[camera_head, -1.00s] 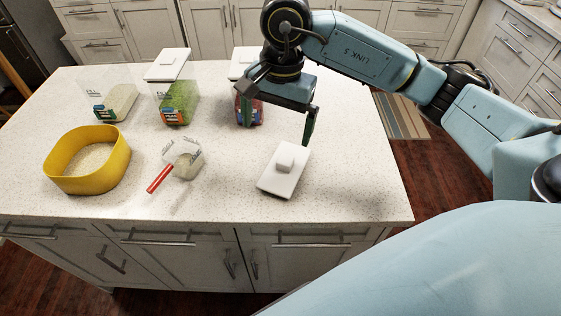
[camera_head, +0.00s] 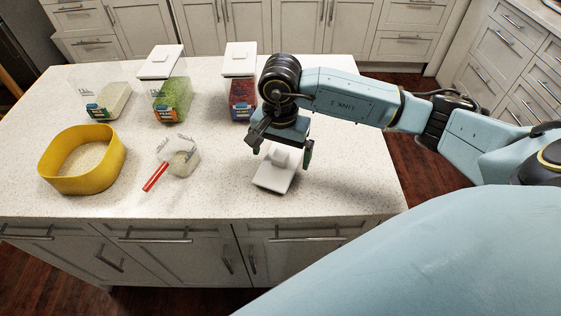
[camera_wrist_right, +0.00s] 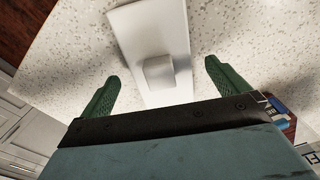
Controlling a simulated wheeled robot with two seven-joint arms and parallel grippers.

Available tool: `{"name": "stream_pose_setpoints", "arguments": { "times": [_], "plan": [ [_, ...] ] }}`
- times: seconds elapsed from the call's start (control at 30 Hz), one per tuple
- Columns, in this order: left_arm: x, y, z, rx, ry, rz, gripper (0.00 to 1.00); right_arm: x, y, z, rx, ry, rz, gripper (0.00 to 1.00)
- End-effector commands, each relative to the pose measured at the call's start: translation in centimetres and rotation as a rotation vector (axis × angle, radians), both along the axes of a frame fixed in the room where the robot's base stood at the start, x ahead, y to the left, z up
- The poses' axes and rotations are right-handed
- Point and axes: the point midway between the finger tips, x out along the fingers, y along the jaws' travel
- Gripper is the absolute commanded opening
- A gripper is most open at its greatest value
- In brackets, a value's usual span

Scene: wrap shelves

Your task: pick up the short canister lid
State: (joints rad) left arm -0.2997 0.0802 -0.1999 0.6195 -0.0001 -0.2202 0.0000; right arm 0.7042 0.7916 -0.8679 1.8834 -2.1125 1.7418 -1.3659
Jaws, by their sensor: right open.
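The white canister lid (camera_head: 272,177) lies flat on the countertop, with its square knob (camera_head: 279,157) facing up. In the right wrist view the lid (camera_wrist_right: 150,28) and its knob (camera_wrist_right: 159,72) sit between the two green fingers. My right gripper (camera_head: 281,155) is open above the lid, with one finger on each side of the knob and clear gaps to it. It also shows in the right wrist view (camera_wrist_right: 160,88). The gripper body hides part of the lid in the head view. My left gripper is not in view.
A canister with pale contents (camera_head: 108,103) shows no lid on it. Canisters with green (camera_head: 173,98) and red (camera_head: 241,95) contents have white lids. The counter (camera_head: 345,165) is clear on the right.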

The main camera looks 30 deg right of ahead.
Motion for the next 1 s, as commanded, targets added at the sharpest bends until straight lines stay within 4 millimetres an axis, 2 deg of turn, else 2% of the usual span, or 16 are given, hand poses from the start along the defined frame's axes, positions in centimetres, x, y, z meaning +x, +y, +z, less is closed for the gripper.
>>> {"name": "stream_pose_setpoints", "arguments": {
  "times": [0.1,0.33,0.73,1.0],
  "plan": [
    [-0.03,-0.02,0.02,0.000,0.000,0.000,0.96,-0.02,0.03,-1.06,0.001,0.001,-0.001,1.00],
    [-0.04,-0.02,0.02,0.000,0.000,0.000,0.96,0.01,0.02,-1.22,0.001,-0.001,0.000,1.00],
    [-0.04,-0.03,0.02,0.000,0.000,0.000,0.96,0.00,0.03,-1.17,0.001,-0.001,0.000,0.50],
    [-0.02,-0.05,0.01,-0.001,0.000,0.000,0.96,0.07,0.02,-0.76,0.001,-0.003,0.000,0.50]
  ]
}}
